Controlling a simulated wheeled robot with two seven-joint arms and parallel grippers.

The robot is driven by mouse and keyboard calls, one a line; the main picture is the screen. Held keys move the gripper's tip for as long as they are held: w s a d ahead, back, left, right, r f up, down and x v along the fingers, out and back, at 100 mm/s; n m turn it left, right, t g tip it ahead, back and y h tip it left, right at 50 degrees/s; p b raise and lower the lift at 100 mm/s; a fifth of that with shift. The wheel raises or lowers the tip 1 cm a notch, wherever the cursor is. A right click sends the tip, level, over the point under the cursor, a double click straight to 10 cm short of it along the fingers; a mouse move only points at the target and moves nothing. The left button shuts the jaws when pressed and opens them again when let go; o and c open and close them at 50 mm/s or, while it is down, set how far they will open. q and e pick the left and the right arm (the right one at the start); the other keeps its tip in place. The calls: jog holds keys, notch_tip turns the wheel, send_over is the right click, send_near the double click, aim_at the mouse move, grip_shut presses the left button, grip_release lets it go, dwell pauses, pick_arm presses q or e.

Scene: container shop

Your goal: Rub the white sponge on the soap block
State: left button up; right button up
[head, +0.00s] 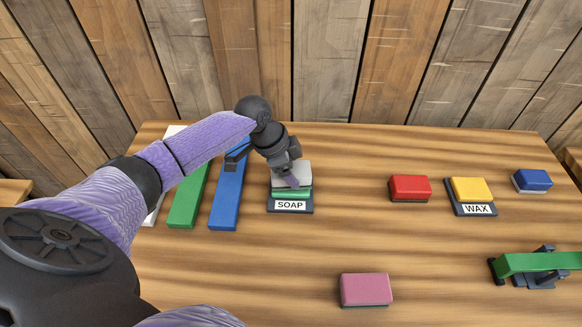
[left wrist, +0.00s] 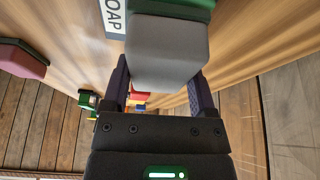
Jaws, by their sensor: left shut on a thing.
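The white sponge (head: 288,170) looks light grey and sits on top of the green soap block (head: 304,192). The block lies on a dark holder labelled SOAP (head: 273,207). My left gripper (head: 291,177) is shut on the sponge from above. In the left wrist view, the sponge (left wrist: 166,52) is between the two fingers of my left gripper (left wrist: 160,92), and its far end meets the green soap block (left wrist: 190,5). The fingers partly hide the sponge in the head view. My right gripper is not in view.
Blue (head: 229,195), green (head: 188,200) and white planks lie left of the soap. Right are a red block (head: 410,187), a yellow block (head: 470,189) on a WAX holder, and a blue block (head: 533,179). A pink block (head: 365,289) and a clamped green bar (head: 540,262) are nearer.

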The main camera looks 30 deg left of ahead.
pick_arm(q)
jog(key=shift+f+b, duration=0.3)
jog(key=shift+f, duration=0.15)
dwell(0.3)
jog(key=shift+f, duration=0.1)
dwell(1.1)
jog(key=shift+s, duration=0.1)
notch_tip(320, 180, up, 7)
jog(key=p, duration=0.7)
jog(key=shift+r, duration=0.2)
jog(key=shift+f, duration=0.15)
jog(key=shift+d, duration=0.1)
